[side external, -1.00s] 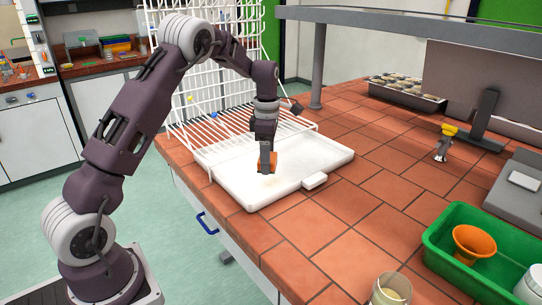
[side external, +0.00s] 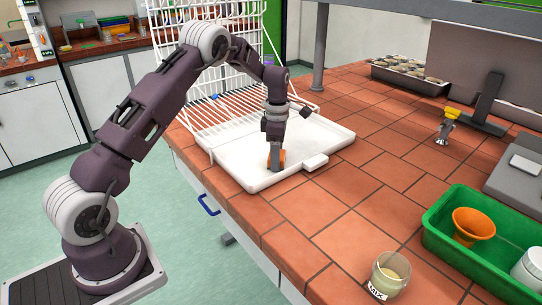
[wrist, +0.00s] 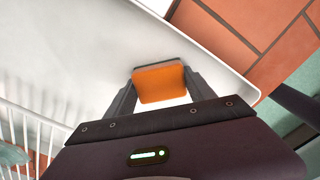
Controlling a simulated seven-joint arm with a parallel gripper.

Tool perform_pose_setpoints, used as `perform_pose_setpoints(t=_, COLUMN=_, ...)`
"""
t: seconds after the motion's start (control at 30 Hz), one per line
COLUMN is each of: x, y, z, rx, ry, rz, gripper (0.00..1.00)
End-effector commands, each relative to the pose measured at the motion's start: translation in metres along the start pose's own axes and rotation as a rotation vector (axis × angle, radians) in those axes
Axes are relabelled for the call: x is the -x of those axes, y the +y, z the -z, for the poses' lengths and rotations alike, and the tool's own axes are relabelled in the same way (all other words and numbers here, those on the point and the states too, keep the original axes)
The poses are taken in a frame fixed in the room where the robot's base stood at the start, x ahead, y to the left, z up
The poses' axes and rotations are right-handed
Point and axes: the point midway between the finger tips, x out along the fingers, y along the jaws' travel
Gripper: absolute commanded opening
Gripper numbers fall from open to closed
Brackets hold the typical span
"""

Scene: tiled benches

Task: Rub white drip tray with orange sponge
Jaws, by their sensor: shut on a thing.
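The white drip tray (side external: 237,170) lies on the tiled bench, partly under a white wire rack. It also fills much of the wrist view (wrist: 60,60). My gripper (side external: 276,163) points down over the tray's front right part. It is shut on the orange sponge (wrist: 160,83), which sits between the two fingers in the wrist view. In the side view the sponge (side external: 282,157) is mostly hidden by the fingers. It is low at the tray's floor and seems to touch it, though exact contact is hard to tell.
The white wire rack (side external: 222,128) stands at the tray's back left. A glass jar (side external: 389,275), a green bin (side external: 450,240) with an orange funnel (side external: 473,226), and a small metal item with a yellow top (side external: 446,125) stand farther right. Tiles between are clear.

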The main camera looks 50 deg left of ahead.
Motion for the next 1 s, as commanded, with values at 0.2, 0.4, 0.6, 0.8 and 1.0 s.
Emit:
perform_pose_setpoints(t=0.2, x=0.0, y=-0.005, z=0.005, rx=0.001, ry=-0.001, rz=0.002, gripper=0.25)
perform_pose_setpoints(t=0.4, x=0.0, y=-0.018, z=0.018, rx=0.001, ry=0.001, rz=0.003, gripper=0.25)
perform_pose_setpoints(t=0.6, x=-0.001, y=-0.013, z=0.019, rx=-0.001, ry=0.001, rz=0.001, gripper=0.25)
perform_pose_setpoints(t=0.8, x=-0.001, y=0.001, z=0.006, rx=-0.001, ry=0.001, rz=-0.001, gripper=0.25)
perform_pose_setpoints(t=1.0, x=0.0, y=0.003, z=0.004, rx=0.001, ry=0.0, rz=0.002, gripper=0.25)
